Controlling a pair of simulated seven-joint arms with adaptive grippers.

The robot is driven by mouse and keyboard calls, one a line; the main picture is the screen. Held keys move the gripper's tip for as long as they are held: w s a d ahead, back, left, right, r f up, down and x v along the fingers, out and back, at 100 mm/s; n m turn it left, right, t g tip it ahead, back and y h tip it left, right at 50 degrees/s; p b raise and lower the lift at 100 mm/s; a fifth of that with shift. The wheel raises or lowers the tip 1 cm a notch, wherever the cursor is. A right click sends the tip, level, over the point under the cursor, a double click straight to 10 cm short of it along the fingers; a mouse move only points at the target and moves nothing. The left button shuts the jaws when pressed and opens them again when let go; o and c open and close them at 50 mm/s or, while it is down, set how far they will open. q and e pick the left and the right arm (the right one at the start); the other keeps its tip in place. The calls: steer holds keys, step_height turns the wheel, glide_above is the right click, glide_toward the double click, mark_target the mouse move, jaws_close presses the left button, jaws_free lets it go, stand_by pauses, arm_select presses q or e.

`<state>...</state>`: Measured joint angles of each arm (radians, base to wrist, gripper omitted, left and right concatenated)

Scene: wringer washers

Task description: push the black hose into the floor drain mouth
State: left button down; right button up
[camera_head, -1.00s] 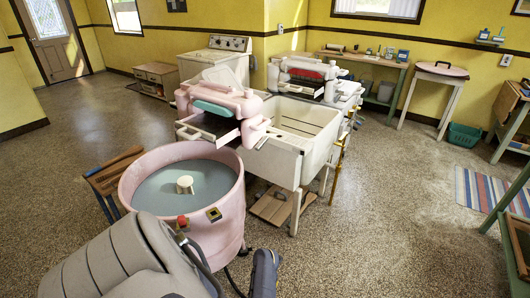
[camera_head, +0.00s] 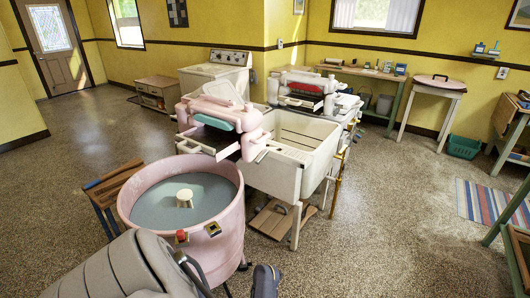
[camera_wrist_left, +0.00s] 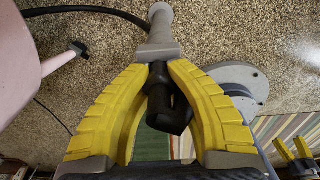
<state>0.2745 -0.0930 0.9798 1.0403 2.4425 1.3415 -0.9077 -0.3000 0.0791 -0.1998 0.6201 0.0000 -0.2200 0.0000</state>
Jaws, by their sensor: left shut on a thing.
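In the left wrist view, my left gripper (camera_wrist_left: 158,57) has its yellow fingers closed at the tips around a dark hose end. The black hose (camera_wrist_left: 95,11) comes in along the top from the left, and a black bent piece (camera_wrist_left: 168,100) shows between the fingers. A grey cylindrical piece (camera_wrist_left: 160,25) lies just beyond the fingertips; I cannot tell whether it belongs to the hose. Neither gripper shows in the head view.
A pink round washer tub (camera_head: 215,225) with grey water stands near the front, beside a wooden bench (camera_head: 110,186). A cream sink (camera_head: 305,165) and pink wringer (camera_head: 213,120) stand behind it.

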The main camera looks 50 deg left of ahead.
arm_select(q)
steer(key=shift+s+d+f, duration=0.1)
steer(key=shift+f, duration=0.3)
stand_by(1.2)
steer(key=c, duration=0.7)
jaws_free()
steer(key=shift+r, duration=0.15)
steer(key=shift+r, duration=3.4)
